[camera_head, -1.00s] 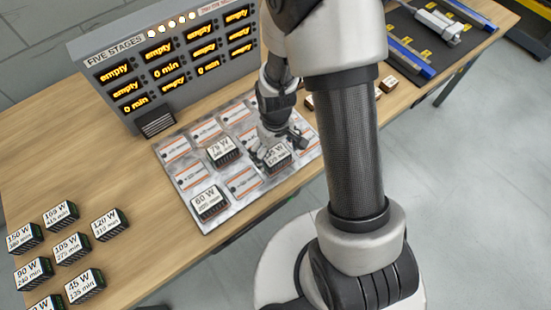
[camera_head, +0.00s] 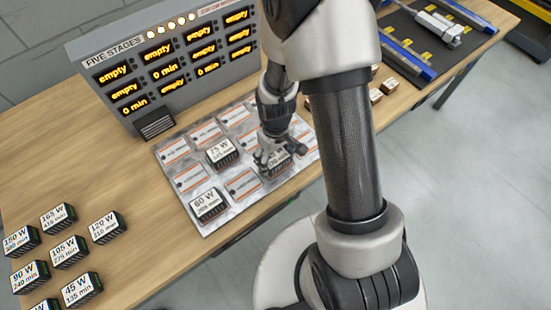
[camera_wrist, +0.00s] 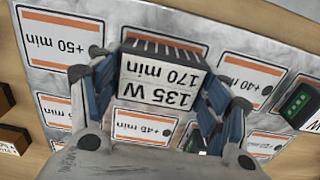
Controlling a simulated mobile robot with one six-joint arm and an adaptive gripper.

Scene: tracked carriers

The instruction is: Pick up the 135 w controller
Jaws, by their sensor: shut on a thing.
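The 135 W controller is a small dark box with a white label reading 135 W, 170 min. In the wrist view the controller (camera_wrist: 158,80) sits between the fingers of my gripper (camera_wrist: 160,92), which are shut on its two sides. In the head view my gripper (camera_head: 270,160) is over the right part of the metal plate (camera_head: 215,223), and the controller (camera_head: 281,163) is partly hidden beneath it. I cannot tell whether the controller touches the plate.
A 75 W controller (camera_head: 222,152) and a 60 W controller (camera_head: 209,204) stand on the plate. Several more, including a 105 W controller (camera_head: 68,251), stand at the table's left. A display panel (camera_head: 165,62) rises behind the plate. Small wooden blocks (camera_head: 388,87) lie at right.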

